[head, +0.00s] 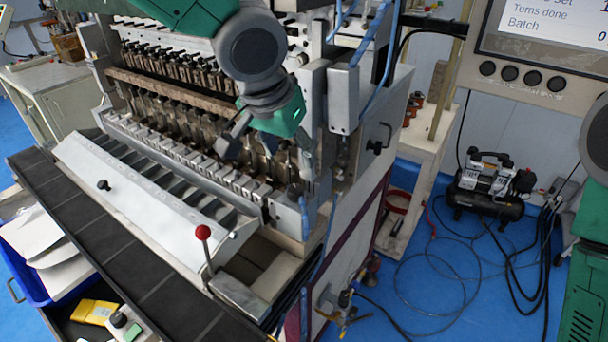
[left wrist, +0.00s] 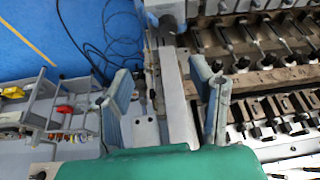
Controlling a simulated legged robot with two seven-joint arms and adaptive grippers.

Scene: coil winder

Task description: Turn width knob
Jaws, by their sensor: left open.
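Several round black knobs (head: 509,73) line the lower edge of the display panel at upper right; their labels are too small to read. A black knob (head: 376,147) sits on the right side of the coil winder. I cannot tell which one is the width knob. My left gripper (head: 266,158) points down in front of the winder's right end, its fingers apart with nothing seen held. In the left wrist view its fingers (left wrist: 160,78) stand either side of the machine's grey end plate (left wrist: 178,105). My right gripper is out of view.
A red-topped lever (head: 203,232) rises in front of the machine. A sloping tray cover with a black knob (head: 103,185) lies to its left. A compressor (head: 488,188) with loose hoses stands on the blue floor at right. A blue bin (head: 38,292) is at lower left.

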